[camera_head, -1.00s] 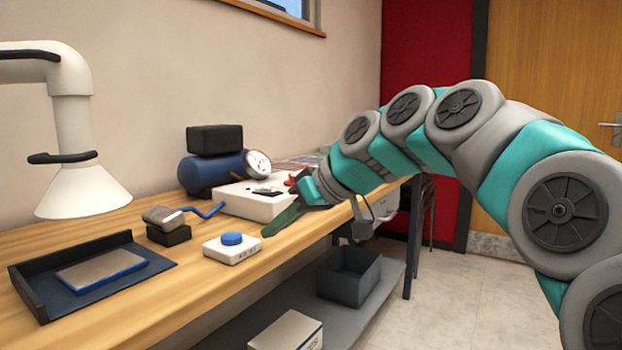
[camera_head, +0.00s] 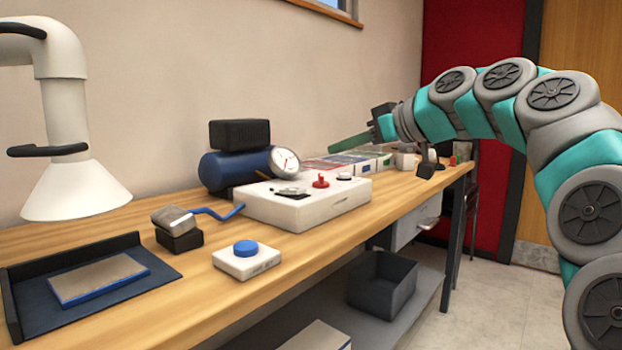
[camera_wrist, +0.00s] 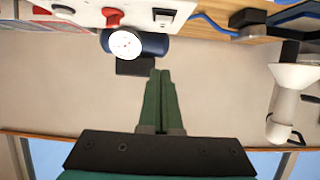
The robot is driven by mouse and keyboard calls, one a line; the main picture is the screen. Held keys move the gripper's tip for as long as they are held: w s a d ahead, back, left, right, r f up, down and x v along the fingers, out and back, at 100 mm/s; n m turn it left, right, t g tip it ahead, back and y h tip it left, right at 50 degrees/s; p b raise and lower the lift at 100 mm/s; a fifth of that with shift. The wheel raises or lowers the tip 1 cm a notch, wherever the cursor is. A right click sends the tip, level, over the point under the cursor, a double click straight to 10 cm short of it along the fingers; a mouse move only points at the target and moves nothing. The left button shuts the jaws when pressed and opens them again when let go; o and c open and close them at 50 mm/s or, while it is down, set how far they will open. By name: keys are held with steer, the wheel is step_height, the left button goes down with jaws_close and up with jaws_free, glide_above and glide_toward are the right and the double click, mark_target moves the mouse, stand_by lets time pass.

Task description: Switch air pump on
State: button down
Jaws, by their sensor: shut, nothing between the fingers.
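The air pump is a blue tank (camera_head: 222,170) with a black block (camera_head: 240,134) on top and a round white gauge (camera_head: 286,161), at the back of the bench. A white control box (camera_head: 306,208) stands in front of it, with a red knob (camera_head: 321,181), a dark plate with a small lever (camera_head: 291,192) and a small round control (camera_head: 344,177) on top. My gripper (camera_head: 332,149) is shut and empty, raised above and behind the box. In the wrist view its green fingers (camera_wrist: 160,72) appear just below the black block (camera_wrist: 134,67), with the gauge (camera_wrist: 125,44) and a rocker switch (camera_wrist: 165,15) above.
A blue-button box (camera_head: 246,259), a small clamp-like device (camera_head: 178,230) with a blue cable and a dark tray (camera_head: 140,262) lie on the bench (camera_head: 205,300). A white extraction hood (camera_head: 75,190) hangs at left. A grey bin (camera_head: 384,281) sits on the lower shelf.

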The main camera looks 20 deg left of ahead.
steer(key=p, duration=0.1)
glide_above(292, 190)
steer(key=d, duration=0.3)
steer(key=f, duration=0.4)
steer(key=shift+w+a+f, duration=0.2)
steer(key=shift+w, duration=0.15)
steer(key=shift+s+d+f, duration=0.1)
steer(key=shift+d+f, duration=0.05)
steer(key=shift+f, duration=0.1)
steer(key=shift+d+f, duration=0.1)
steer(key=shift+f, duration=1.3)
